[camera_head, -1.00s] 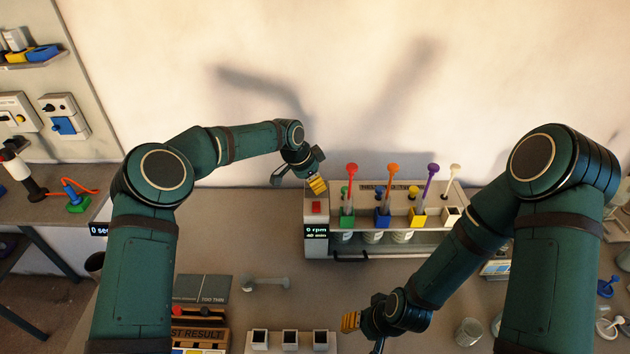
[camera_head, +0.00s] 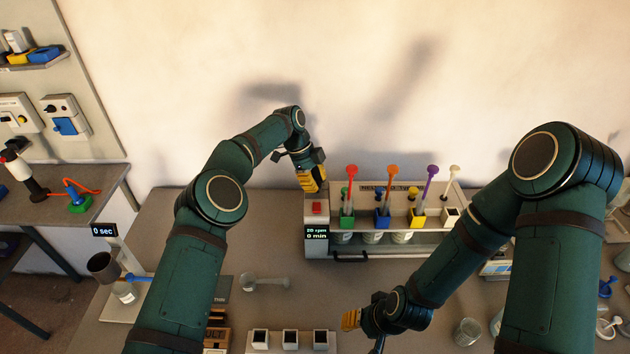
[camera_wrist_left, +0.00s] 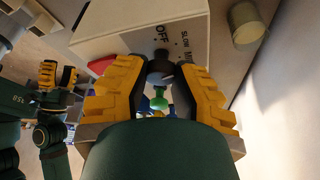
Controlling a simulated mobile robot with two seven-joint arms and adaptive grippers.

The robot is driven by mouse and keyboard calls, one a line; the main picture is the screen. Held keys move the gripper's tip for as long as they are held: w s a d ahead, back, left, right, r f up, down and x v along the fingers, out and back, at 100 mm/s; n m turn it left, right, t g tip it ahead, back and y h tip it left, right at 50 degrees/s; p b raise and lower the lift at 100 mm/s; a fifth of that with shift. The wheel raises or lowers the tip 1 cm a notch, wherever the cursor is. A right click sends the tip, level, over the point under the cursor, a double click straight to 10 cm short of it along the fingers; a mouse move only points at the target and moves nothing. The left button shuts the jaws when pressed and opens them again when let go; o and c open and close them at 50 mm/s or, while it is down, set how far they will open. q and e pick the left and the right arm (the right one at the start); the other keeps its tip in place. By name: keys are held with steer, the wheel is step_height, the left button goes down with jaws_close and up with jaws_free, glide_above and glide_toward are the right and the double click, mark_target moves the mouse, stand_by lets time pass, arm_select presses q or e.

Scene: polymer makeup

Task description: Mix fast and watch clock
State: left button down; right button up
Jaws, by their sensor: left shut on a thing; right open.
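The mixer (camera_head: 315,220) stands against the back wall. Its display (camera_head: 316,233) appears to read 20 rpm, 0 min, and a red button (camera_head: 317,208) sits above it. My left gripper (camera_head: 312,180) is at the mixer's left end, shut on a dark round knob (camera_wrist_left: 160,73). OFF and SLOW are printed beside the knob in the left wrist view; the fingers hide part of the dial. Stirrers with red (camera_head: 351,171), orange (camera_head: 392,170), purple (camera_head: 432,170) and white (camera_head: 455,169) tops stand along the mixer. A clock display (camera_head: 103,230) reads 0 sec. My right gripper (camera_head: 350,320) is open and empty, low in front.
A glass beaker (camera_head: 468,332) is right of my right gripper. A dark cup (camera_head: 102,266) stands at left. Bench space before the mixer is clear.

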arm_select(q)
steer(key=shift+s+d+f+m, duration=0.1)
steer(key=shift+d+f+m, duration=0.1)
steer(key=shift+m, duration=0.4)
steer(key=shift+f+m+g, duration=0.1)
steer(key=shift+m+g, duration=0.2)
steer(key=c, duration=0.6)
jaws_free()
steer(key=shift+a+r+y, duration=0.1)
steer(key=shift+r+y, duration=0.15)
steer(key=shift+y, duration=0.05)
